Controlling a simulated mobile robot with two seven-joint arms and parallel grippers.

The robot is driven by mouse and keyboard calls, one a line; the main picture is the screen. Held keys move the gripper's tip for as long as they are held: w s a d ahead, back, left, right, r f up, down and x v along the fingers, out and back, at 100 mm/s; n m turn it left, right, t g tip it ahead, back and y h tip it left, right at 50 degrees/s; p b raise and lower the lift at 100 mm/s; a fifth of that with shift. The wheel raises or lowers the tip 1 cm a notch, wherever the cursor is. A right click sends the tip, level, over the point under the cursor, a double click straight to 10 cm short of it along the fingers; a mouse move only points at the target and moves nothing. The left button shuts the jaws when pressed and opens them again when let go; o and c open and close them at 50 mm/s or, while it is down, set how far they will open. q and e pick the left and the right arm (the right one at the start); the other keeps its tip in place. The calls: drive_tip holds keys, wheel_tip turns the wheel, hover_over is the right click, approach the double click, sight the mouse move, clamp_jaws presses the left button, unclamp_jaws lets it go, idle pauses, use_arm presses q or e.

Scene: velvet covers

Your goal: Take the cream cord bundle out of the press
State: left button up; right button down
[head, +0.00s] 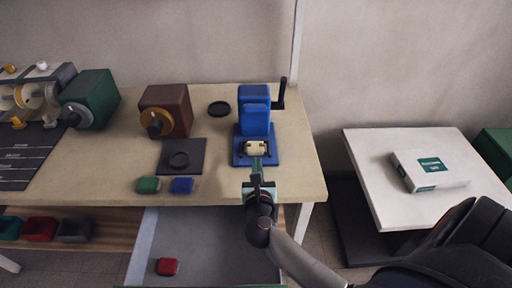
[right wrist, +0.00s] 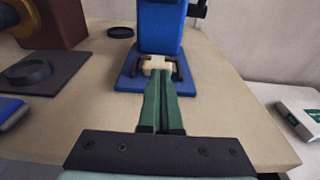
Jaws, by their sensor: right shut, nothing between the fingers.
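The blue press (head: 255,112) stands near the right end of the table, with a black crank on its right side. The cream cord bundle (head: 254,148) lies at the front of the press base, under the blue head. It also shows in the right wrist view (right wrist: 157,63), between dark brackets. My right gripper (head: 257,166) is just in front of the bundle, its green fingers shut together and empty. In the right wrist view the fingertips (right wrist: 159,78) point at the bundle; I cannot tell whether they touch it. My left gripper is not in view.
A brown box with a yellow dial (head: 166,110), a dark square plate (head: 181,156), a black ring (head: 219,108), and green (head: 148,185) and blue (head: 182,185) blocks are left of the press. An open drawer (head: 205,250) holds a red block. A white side table (head: 385,170) stands right.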

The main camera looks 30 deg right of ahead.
sight(256, 151)
drive_tip(key=x, duration=0.2)
drive_tip(key=r+x, duration=0.1)
drive_tip(key=x, duration=0.4)
drive_tip(key=shift+w+d+r, duration=0.1)
drive_tip(key=shift+w+r, duration=0.05)
drive_tip(key=shift+w, duration=0.05)
drive_tip(key=shift+w+d+f, duration=0.15)
drive_tip(key=shift+w+f, duration=0.15)
drive_tip(key=shift+f, duration=0.6)
drive_tip(key=shift+s, duration=0.1)
drive_tip(key=shift+f, duration=0.1)
drive_tip(key=shift+s+a, duration=0.3)
drive_tip(key=shift+a, duration=0.05)
drive_tip(key=shift+s+a+f, duration=0.1)
drive_tip(key=shift+s+a, duration=0.35)
drive_tip(key=shift+s, duration=0.35)
drive_tip(key=shift+s+a+f, duration=0.1)
drive_tip(key=shift+s+a, duration=0.35)
drive_tip(key=shift+s, duration=0.4)
drive_tip(key=shift+r, duration=0.1)
